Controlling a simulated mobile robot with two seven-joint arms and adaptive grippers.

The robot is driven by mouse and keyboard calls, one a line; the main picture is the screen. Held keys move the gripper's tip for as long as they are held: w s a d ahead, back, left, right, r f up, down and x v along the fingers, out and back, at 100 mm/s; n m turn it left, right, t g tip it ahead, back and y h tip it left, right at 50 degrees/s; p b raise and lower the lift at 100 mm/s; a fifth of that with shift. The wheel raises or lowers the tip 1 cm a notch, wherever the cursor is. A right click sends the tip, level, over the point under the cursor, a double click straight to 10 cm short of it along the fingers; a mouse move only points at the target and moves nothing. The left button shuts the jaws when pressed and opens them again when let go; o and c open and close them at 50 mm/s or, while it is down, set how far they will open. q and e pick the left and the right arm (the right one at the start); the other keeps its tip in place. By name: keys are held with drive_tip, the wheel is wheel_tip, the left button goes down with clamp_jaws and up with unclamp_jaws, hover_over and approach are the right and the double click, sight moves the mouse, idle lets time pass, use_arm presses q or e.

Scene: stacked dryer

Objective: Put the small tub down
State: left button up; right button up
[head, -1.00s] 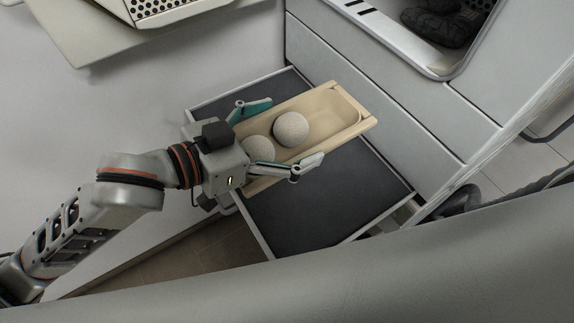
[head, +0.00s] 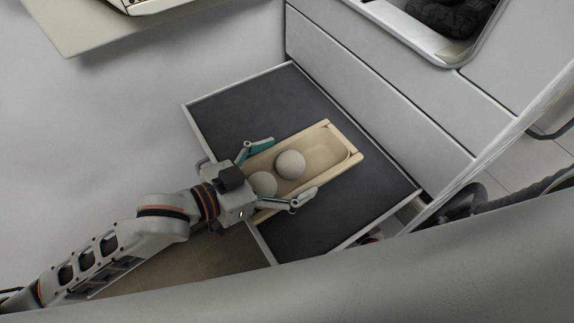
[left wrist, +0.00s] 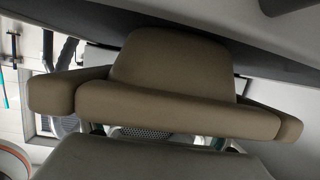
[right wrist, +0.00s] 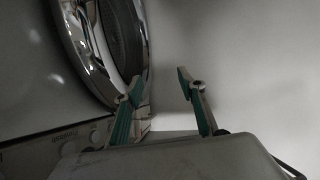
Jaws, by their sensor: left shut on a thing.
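The small tub (head: 322,150) is beige, long and open-topped, with two pale round balls (head: 290,164) in its near half. My left gripper (head: 288,168) is shut on the tub, one finger along each long side. The tub is over the dark-topped pull-out shelf (head: 240,110); I cannot tell whether its underside touches. In the left wrist view the tub (left wrist: 180,105) fills the middle and hides most of the fingers. My right gripper (right wrist: 155,85) is open and empty, its fingers apart, in the right wrist view.
The shelf has a light raised rim, with bare dark surface on both sides of the tub. The white machine front (head: 385,90) rises behind it, with an opening holding dark cloth (head: 447,17) above. A round chrome door ring (right wrist: 88,50) is beside my right gripper.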

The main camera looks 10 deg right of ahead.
use_arm(q)
drive_tip(key=o, duration=1)
drive_tip(key=shift+f, duration=0.1)
drive_tip(key=shift+o, duration=0.2)
drive_tip(key=v, duration=1.2)
drive_tip(key=shift+a, duration=0.1)
